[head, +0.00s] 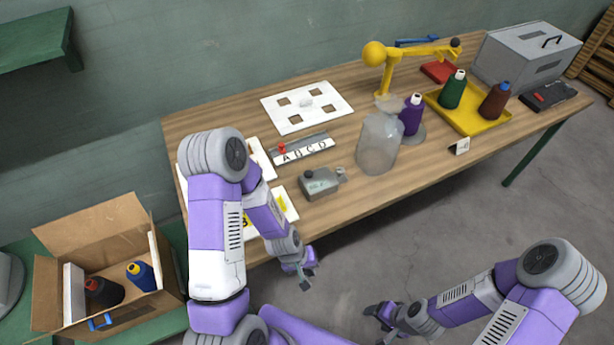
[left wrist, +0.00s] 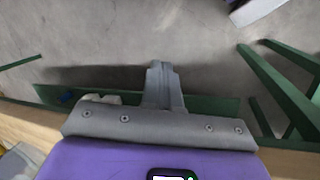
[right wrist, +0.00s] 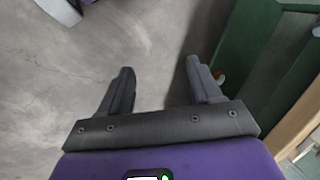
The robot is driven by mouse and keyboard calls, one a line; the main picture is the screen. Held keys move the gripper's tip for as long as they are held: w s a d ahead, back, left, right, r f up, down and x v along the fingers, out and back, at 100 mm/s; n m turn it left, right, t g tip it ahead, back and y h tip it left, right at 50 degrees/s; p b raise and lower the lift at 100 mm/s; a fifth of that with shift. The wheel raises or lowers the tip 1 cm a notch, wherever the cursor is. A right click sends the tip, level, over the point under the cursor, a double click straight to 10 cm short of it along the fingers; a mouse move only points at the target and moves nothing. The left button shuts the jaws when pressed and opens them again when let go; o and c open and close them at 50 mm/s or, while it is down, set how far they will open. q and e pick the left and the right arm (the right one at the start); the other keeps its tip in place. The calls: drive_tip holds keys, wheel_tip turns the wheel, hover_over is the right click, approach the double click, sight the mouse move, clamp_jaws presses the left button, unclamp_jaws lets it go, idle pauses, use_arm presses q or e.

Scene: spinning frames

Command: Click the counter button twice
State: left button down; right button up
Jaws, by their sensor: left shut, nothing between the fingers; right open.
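The counter (head: 319,182) is a small grey box with a light display and a dark round knob on top. It stands near the front edge of the wooden table, right of my left arm. My left gripper (head: 306,278) is shut and empty, in front of the table edge and below the counter in the head view. Its closed fingers (left wrist: 163,85) show over the floor in the left wrist view. My right gripper (head: 378,322) is apart from the table, over the floor. In the right wrist view its fingers (right wrist: 160,90) are spread with nothing between them.
On the table (head: 230,112) are a lettered slider strip (head: 303,151), a white board with square holes (head: 306,104), a clear jar (head: 380,145), a yellow arm stand (head: 388,75) and a yellow tray (head: 468,122) with bottles. A cardboard box (head: 95,235) stands at left.

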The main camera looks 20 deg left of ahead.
use_arm(q)
drive_tip(key=s+d+f+m+b, duration=0.1)
drive_tip(key=s+d+f+b, duration=0.1)
drive_tip(key=f, duration=0.4)
drive_tip(key=s+d+f+m+b, duration=0.2)
drive_tip(key=f+b, duration=0.3)
drive_tip(key=f, duration=0.1)
drive_tip(key=shift+s+d+f+m+g+h+b, duration=0.2)
drive_tip(key=shift+f+m+g+h+b, duration=0.1)
